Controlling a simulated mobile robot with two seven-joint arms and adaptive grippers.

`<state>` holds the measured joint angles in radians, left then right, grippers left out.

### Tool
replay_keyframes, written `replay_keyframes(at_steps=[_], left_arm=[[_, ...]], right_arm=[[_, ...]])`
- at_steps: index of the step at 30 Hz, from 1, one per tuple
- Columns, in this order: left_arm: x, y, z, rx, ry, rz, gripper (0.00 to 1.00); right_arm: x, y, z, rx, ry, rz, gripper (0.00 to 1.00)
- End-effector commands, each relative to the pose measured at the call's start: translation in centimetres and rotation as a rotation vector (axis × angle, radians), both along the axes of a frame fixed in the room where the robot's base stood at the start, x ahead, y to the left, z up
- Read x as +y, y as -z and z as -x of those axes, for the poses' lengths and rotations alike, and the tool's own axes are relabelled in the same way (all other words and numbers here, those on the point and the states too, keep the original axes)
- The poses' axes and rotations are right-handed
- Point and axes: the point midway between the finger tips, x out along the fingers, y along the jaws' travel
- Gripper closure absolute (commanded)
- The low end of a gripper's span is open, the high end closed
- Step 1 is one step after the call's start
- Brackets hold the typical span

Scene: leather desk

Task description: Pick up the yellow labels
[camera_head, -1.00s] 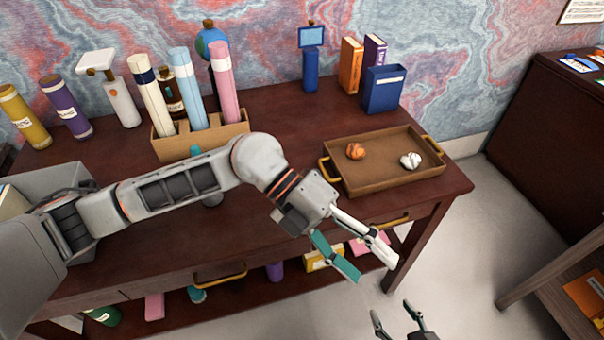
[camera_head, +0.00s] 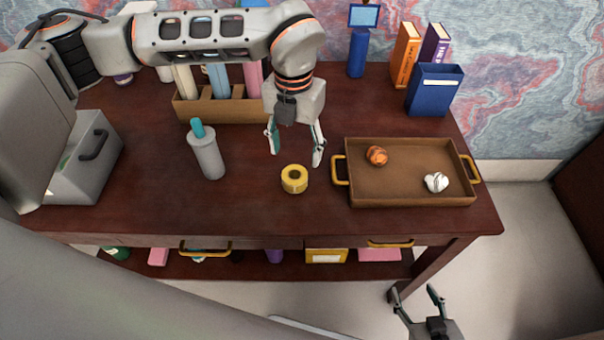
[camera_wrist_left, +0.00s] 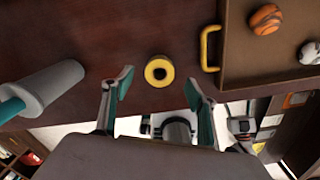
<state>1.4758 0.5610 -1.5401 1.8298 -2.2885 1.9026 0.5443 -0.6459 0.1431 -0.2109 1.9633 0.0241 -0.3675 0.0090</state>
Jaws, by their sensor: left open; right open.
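The yellow labels are a small yellow roll (camera_head: 294,179) lying on the dark wooden desk (camera_head: 250,205), left of the tray. The roll also shows in the left wrist view (camera_wrist_left: 159,71), with its round hole facing the camera, ahead of and between my open fingers. My left gripper (camera_head: 295,150) is open and empty. Its fingers point down just behind the roll in the head view, apart from it. My right gripper (camera_head: 418,300) is open and empty, low in front of the desk at the bottom right.
A grey bottle (camera_head: 207,155) with a teal top stands left of the roll. A grey box (camera_head: 85,165) is further left. A tube holder (camera_head: 225,109) stands behind.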

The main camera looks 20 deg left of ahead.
Motion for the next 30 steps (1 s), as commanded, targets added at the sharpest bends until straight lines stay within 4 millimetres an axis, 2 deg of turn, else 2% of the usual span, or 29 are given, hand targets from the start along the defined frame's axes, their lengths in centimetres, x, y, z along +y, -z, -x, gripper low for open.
replay_keyframes(at_steps=[10, 18, 28, 30], left_arm=[[-0.1, 3.4, 0.2, 0.004, 0.001, -0.001, 0.42], [-0.3, 7.1, 0.3, 0.002, 0.0, 0.0, 0.42], [-0.3, 7.7, 0.2, 0.001, 0.001, 0.0, 0.42], [-0.3, 7.7, 0.2, 0.001, 0.001, 0.0, 0.6]], right_arm=[[0.3, 0.0, 0.3, 0.005, 0.001, -0.005, 0.46], [0.3, -0.1, 0.2, 0.005, 0.001, -0.005, 0.46], [0.2, -0.1, 0.2, 0.005, 0.002, -0.005, 0.46], [0.2, -0.1, 0.2, 0.004, 0.002, -0.004, 0.46]])
